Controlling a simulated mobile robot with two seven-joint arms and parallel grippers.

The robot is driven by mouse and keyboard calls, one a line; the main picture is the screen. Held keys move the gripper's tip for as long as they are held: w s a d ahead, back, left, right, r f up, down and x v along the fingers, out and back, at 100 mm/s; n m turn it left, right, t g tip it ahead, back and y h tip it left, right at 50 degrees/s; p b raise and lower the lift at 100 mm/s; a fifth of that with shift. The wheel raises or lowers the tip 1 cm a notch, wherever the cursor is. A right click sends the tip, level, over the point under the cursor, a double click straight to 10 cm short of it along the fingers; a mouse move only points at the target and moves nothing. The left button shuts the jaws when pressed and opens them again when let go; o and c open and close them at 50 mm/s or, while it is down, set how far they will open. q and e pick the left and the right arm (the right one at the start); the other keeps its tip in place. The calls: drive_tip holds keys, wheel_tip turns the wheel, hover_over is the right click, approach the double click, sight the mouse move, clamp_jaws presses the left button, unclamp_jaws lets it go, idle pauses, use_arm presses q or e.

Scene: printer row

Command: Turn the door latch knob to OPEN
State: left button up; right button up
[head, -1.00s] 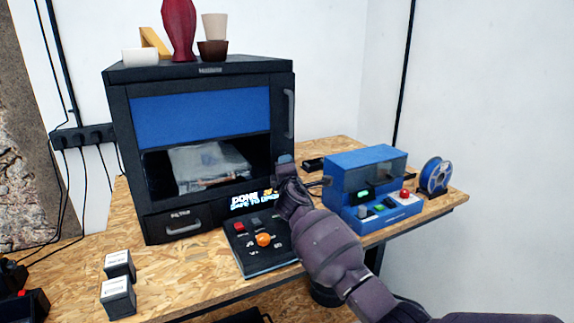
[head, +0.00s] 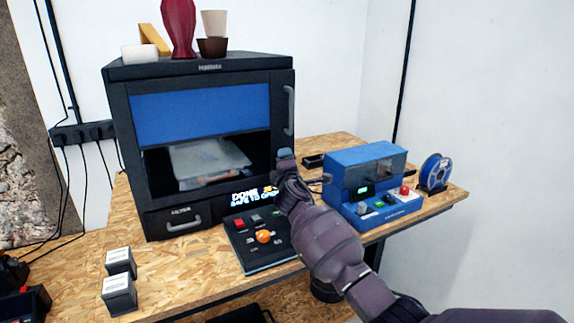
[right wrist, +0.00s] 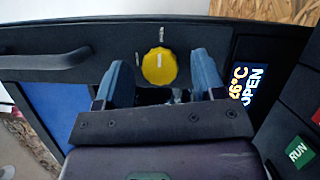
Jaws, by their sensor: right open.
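The door latch knob (right wrist: 159,67) is a round yellow knob on the dark front of the printer, seen in the right wrist view. Short white marks sit above it and to its left; I cannot read them. My right gripper (right wrist: 160,82) is open, with one blue fingertip on each side of the knob and visible gaps between. In the head view my right gripper (head: 285,154) is at the right of the printer's (head: 122,150) front, and it hides the knob. My left gripper is not in view.
The printer's door handle (head: 289,110) is above my right gripper. A display (head: 250,197) reads DONE, SAFE TO OPEN. A control panel with an orange knob (head: 264,237) lies below. A blue machine (head: 362,170) stands to the right, close to my arm. Two small boxes stand front left.

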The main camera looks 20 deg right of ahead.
drive_tip(key=v, duration=1)
drive_tip(key=shift+s+b, duration=0.4)
drive_tip(key=shift+b, duration=0.05)
drive_tip(key=shift+a+f, duration=0.1)
